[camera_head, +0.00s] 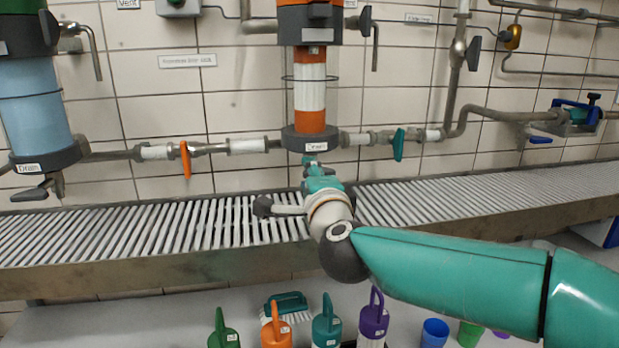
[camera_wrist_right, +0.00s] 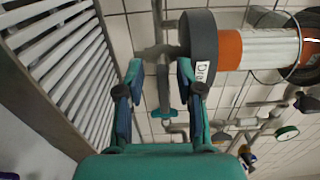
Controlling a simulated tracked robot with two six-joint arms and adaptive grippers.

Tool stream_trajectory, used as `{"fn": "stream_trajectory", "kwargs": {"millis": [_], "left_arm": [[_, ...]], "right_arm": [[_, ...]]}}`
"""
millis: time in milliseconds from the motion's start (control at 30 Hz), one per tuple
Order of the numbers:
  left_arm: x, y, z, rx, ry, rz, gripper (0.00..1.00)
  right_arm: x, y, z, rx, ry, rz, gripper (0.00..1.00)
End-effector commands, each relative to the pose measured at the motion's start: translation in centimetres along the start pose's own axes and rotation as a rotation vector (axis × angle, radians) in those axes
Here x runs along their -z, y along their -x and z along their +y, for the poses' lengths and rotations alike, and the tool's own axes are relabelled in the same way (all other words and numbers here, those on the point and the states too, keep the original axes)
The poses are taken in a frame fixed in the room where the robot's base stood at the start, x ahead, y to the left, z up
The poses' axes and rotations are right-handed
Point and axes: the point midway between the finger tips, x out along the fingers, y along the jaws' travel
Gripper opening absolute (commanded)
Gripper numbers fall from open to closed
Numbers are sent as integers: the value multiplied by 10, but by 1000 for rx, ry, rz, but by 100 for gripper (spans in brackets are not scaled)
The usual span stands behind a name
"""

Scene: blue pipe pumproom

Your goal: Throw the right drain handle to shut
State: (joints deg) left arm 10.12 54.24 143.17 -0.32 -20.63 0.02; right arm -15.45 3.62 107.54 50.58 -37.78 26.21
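The right drain label sits on the dark base (camera_head: 310,138) of the orange and white column. My right gripper (camera_head: 313,166) reaches up just below that base and hides the drain handle there in the head view. In the right wrist view, its two teal fingers (camera_wrist_right: 159,72) are apart. A grey drain fitting (camera_wrist_right: 152,53) shows at or beyond the fingertips, beside the dark column base (camera_wrist_right: 197,40). I cannot make out the handle clearly, nor whether the fingers touch it. My left gripper is not in view.
The blue column at left has its own grey drain handle (camera_head: 32,193). An orange lever (camera_head: 186,160) and a teal lever (camera_head: 398,145) flank the column on the wall pipe. A slatted grating (camera_head: 450,192) lies below. Cans and cups stand underneath, including a purple can (camera_head: 374,320).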

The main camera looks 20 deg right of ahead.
Motion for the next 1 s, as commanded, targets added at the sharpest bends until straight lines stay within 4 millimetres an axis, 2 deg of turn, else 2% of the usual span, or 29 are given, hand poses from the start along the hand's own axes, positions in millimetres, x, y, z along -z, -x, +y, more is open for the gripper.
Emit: {"fn": "stream_trajectory", "kwargs": {"millis": [233, 367, 800, 1000], "left_arm": [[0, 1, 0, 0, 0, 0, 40], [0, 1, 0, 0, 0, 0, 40], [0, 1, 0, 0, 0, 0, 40], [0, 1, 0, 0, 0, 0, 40]], "right_arm": [[-1, 3, -2, 3, 1, -2, 36], [-1, 15, -2, 3, 0, -4, 36], [-1, 97, 0, 3, -1, -5, 36], [0, 117, 0, 1, 0, -2, 36]]}}
